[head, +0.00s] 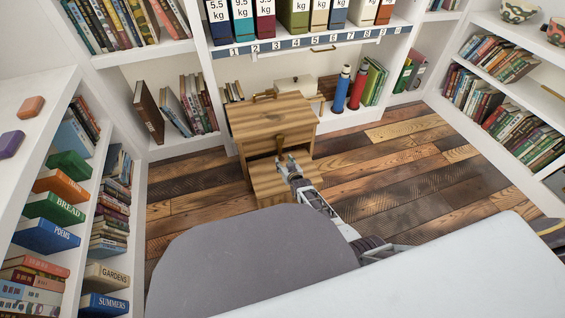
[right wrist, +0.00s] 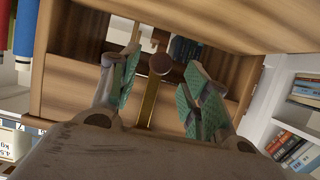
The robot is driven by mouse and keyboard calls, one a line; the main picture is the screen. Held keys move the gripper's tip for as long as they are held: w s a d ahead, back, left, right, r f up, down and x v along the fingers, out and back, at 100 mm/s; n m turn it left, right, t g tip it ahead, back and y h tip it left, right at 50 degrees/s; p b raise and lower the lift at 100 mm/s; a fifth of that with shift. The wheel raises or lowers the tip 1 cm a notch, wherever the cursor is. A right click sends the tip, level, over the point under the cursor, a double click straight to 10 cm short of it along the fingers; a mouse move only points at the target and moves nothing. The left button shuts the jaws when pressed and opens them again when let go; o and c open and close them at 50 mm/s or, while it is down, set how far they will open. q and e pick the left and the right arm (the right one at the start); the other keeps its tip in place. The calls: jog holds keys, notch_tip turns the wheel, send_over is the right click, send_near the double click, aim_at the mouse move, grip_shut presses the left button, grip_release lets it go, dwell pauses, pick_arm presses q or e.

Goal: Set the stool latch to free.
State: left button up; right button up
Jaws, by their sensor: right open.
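The wooden step stool (head: 265,112) stands on the plank floor against the back shelves, with a lower step (head: 272,188) at its front. Its latch (head: 280,145) shows as a small brass-brown piece on the front, below the top. In the right wrist view, the latch is a brass bar (right wrist: 148,103) with a round brown knob (right wrist: 160,64) at its upper end. My right gripper (head: 286,159) is open at the stool's front. Its green-padded fingers stand on either side of the knob and bar, apart from them. The latch's markings cannot be read. My left gripper is not in view.
A grey rounded surface (head: 255,260) and a white surface (head: 460,275) fill the foreground. Bookshelves line the left, back and right. Red (head: 357,88) and blue (head: 341,88) bottles stand right of the stool. The floor (head: 420,165) to the right is clear.

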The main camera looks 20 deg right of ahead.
aim_at(282, 159)
jog(key=shift+b+x, duration=1.1)
jog(key=shift+x, duration=0.5)
jog(key=shift+f, duration=0.1)
grip_shut()
